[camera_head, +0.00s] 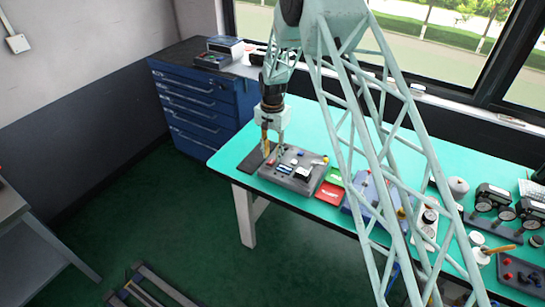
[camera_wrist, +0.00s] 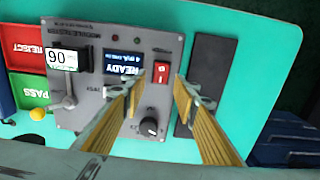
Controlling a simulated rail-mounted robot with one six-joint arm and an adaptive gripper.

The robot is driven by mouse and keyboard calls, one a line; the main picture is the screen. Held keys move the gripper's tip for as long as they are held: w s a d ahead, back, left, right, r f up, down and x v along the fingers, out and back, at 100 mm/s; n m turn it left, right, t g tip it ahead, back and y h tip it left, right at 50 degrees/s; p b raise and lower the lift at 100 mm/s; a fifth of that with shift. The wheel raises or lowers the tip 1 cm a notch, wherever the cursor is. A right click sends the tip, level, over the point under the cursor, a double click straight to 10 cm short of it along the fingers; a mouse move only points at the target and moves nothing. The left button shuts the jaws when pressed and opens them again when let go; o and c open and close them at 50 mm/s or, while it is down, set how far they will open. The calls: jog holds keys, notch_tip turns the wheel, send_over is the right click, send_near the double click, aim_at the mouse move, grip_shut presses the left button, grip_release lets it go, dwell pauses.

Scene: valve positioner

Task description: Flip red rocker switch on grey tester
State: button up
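The grey tester (camera_head: 290,185) lies on the green table below my gripper (camera_head: 273,152). In the wrist view its face (camera_wrist: 120,40) is seen from above and appears upside down. The red rocker switch (camera_wrist: 161,75) is a small red block with a white mark, right of the lit display (camera_wrist: 124,62) reading READY. My gripper (camera_wrist: 160,88) is open, with one yellow-padded finger on each side of the switch in the picture. Nothing is between the fingers. Whether the fingertips touch the panel or switch, I cannot tell.
On the tester are a black knob (camera_wrist: 149,127) and a lever fixture (camera_wrist: 66,90). A dark strip (camera_wrist: 211,70) lies right of it; red REJECT (camera_wrist: 27,50) and green PASS (camera_wrist: 28,90) trays lie left. A blue drawer cabinet (camera_head: 200,108) stands behind the table's left end.

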jog(key=shift+f, duration=0.7)
jog(key=c, duration=0.9)
jog(key=shift+o, duration=0.2)
jog(key=shift+s+a+f+t+h+b, duration=0.15)
jog(key=shift+t+h+b, duration=0.45)
jog(key=shift+b, duration=1.45)
jog(key=shift+s+t+b, duration=0.25)
jog(key=shift+t+b, duration=0.65)
jog(key=shift+b, duration=2.2)
jog(key=shift+r, duration=0.2)
